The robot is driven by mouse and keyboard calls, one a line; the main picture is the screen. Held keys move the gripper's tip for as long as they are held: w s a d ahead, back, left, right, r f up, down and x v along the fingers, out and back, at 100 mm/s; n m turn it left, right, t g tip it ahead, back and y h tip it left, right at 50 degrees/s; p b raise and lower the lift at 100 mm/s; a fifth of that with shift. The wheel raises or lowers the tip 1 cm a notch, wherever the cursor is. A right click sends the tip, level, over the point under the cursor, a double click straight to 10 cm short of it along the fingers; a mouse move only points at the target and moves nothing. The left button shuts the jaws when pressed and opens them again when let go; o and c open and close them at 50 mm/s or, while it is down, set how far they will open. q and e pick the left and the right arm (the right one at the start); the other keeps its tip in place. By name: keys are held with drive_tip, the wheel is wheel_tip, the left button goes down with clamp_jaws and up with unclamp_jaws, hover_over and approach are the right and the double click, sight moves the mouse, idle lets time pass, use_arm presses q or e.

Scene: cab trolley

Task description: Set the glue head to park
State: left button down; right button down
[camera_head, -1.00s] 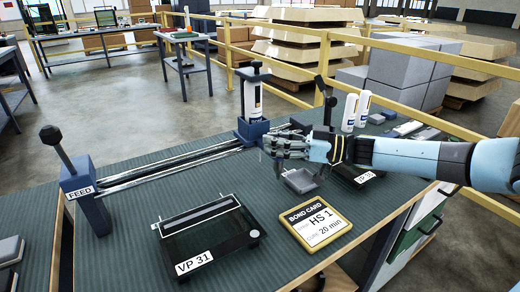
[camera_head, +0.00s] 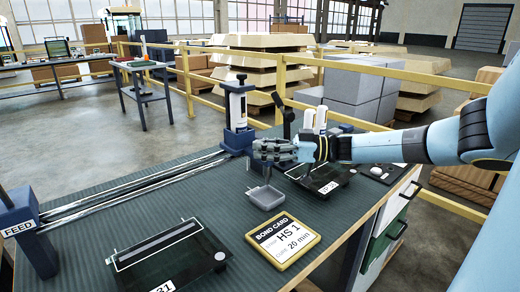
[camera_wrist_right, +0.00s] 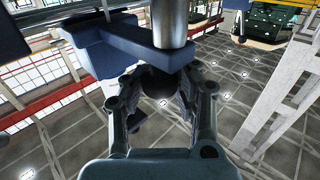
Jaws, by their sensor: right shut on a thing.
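The glue head (camera_head: 238,138) is a dark blue carriage with an upright white cartridge (camera_head: 237,108), at the right end of the two metal rails (camera_head: 130,188). My right gripper (camera_head: 262,152) is at the head's right side. In the right wrist view my right gripper (camera_wrist_right: 160,92) is shut on a dark round knob (camera_wrist_right: 158,78) below the blue arm of the head (camera_wrist_right: 130,42). The fingers partly hide the knob. The FEED post (camera_head: 18,232) stands at the left end of the rails. My left gripper is out of view.
A small grey tray (camera_head: 265,197), a BOND CARD (camera_head: 284,242) and a dark plate (camera_head: 168,252) lie in front. Another labelled plate (camera_head: 322,178), a dark lever (camera_head: 286,112) and white bottles (camera_head: 320,120) are to the right. A yellow rail (camera_head: 340,116) runs behind the bench.

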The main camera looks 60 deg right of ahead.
drive_tip(key=shift+s+d+f, duration=0.15)
drive_tip(key=shift+d+f, duration=0.05)
drive_tip(key=shift+d, duration=0.05)
drive_tip(key=c, duration=1.4)
unclamp_jaws()
drive_tip(key=shift+c, duration=0.2)
drive_tip(key=o, duration=0.4)
drive_tip(key=shift+s+d, duration=0.3)
drive_tip(key=shift+s, duration=0.05)
drive_tip(key=shift+o, duration=0.3)
drive_tip(key=shift+w+a+r, duration=0.15)
drive_tip(key=shift+w+a, duration=0.05)
drive_tip(key=shift+w, duration=0.05)
drive_tip(key=v, duration=1.2)
drive_tip(key=shift+s, duration=0.15)
